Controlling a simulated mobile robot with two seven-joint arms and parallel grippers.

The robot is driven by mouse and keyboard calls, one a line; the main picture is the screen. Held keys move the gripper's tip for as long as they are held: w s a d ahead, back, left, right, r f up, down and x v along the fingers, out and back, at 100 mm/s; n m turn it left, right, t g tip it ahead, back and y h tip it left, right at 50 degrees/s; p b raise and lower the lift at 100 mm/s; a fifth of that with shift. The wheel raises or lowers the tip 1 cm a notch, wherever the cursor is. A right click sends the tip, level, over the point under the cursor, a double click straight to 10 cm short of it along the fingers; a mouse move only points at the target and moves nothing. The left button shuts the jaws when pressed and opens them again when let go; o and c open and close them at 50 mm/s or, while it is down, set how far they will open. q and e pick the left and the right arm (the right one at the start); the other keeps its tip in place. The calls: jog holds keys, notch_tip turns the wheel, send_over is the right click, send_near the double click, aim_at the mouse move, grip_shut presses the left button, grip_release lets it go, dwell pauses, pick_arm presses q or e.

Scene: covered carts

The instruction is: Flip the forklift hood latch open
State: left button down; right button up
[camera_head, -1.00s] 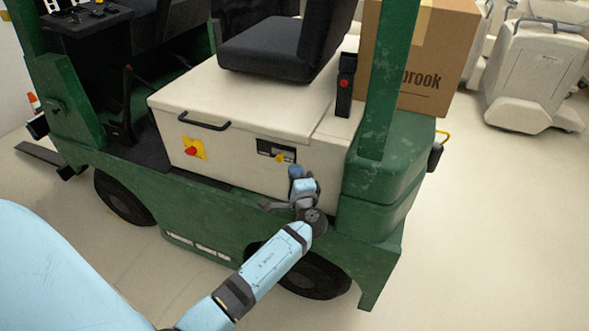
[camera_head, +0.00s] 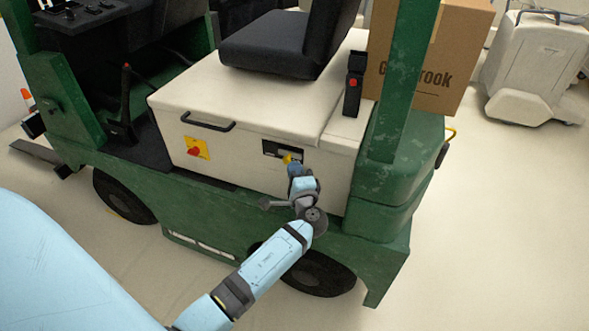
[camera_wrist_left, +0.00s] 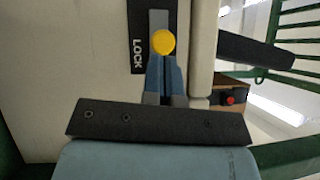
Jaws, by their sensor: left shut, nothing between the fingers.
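The hood latch is a yellow round knob (camera_head: 287,159) on a dark plate (camera_head: 270,149) on the side of the cream forklift hood (camera_head: 235,110). In the left wrist view the yellow knob (camera_wrist_left: 163,42) sits over a grey strip beside the word LOCK on the black plate (camera_wrist_left: 137,50). My left gripper (camera_head: 294,169) is shut and empty. The hood is down. My right gripper is not in view.
A black handle (camera_head: 209,122) and a red knob on a yellow plate (camera_head: 196,148) are on the hood left of the latch. The black seat (camera_head: 270,45) stands on top. A green post (camera_head: 400,90) and a cardboard box (camera_head: 440,60) stand to the right.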

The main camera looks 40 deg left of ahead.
pick_arm(q)
jog(key=a, duration=0.2)
jog(key=s+a, duration=0.1)
jog(key=a, duration=0.1)
jog(key=shift+a, duration=0.1)
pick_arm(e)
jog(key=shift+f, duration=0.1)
pick_arm(q)
jog(key=shift+f, duration=0.1)
